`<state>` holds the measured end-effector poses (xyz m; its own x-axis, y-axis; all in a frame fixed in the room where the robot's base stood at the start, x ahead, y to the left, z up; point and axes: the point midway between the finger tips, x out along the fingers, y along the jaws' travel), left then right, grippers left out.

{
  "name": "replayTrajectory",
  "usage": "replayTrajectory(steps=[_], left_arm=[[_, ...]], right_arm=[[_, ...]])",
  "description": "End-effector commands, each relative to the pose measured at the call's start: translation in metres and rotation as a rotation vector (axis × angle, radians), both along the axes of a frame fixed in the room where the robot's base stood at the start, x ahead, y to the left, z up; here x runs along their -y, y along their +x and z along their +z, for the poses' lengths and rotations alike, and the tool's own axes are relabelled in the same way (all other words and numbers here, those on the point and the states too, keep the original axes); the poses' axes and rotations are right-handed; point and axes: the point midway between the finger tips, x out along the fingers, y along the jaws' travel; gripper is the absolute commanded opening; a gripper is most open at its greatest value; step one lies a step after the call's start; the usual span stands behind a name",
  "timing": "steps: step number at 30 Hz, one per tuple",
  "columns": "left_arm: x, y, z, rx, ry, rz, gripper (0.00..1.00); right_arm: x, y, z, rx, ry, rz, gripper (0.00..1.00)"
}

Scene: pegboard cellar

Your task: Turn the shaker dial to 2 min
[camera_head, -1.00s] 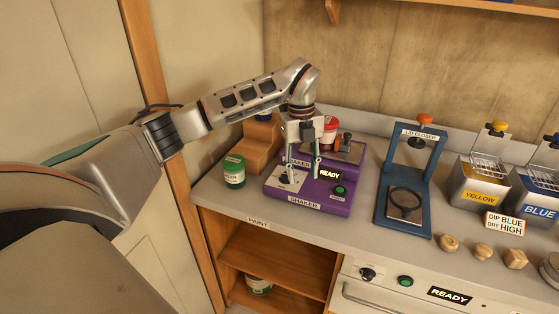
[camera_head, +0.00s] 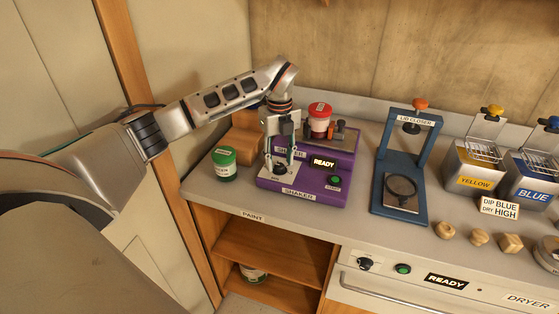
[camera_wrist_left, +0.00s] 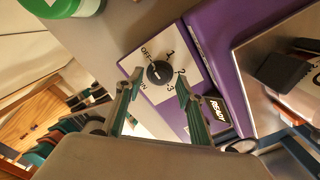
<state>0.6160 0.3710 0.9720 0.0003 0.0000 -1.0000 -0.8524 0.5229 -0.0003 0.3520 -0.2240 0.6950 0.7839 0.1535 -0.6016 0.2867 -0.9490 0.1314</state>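The purple shaker (camera_head: 322,195) stands on the counter with a white dial plate on its front left. Its black round dial (camera_wrist_left: 158,73) shows clearly in the wrist view, ringed by OFF, 1, 2, 3 and MIN. Its pale mark seems to point toward OFF. In the head view the dial (camera_head: 279,169) is partly between my fingers. My left gripper (camera_head: 279,162) points down at the dial. It is open, with one fingertip on each side of the dial in the wrist view (camera_wrist_left: 158,82). I cannot tell whether the fingers touch it. My right gripper is not in view.
A red-lidded can (camera_head: 320,117) stands on the shaker's back part, close to my gripper. A green-lidded can (camera_head: 224,164) stands left of the shaker. The shaker's display (camera_head: 324,162) reads READY, above a green button (camera_head: 334,180). The blue lid closer (camera_head: 377,190) stands to the right.

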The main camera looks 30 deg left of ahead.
Motion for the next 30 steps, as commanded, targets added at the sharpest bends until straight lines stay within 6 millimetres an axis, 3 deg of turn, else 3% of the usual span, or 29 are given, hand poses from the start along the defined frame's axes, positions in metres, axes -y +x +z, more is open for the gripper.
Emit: replayTrajectory(steps=[12, 17, 30], left_arm=[[-0.0002, -0.0002, -0.0106, 0.000, 0.000, 0.001, 0.38], [-0.0001, -0.0002, -0.0105, 0.000, 0.000, 0.001, 0.00], [-0.0003, -0.0001, -0.0101, 0.000, 0.000, -0.058, 0.00]], right_arm=[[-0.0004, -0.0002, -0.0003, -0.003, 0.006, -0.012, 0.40], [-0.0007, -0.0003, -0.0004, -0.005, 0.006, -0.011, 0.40], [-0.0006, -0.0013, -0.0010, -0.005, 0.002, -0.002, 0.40]])
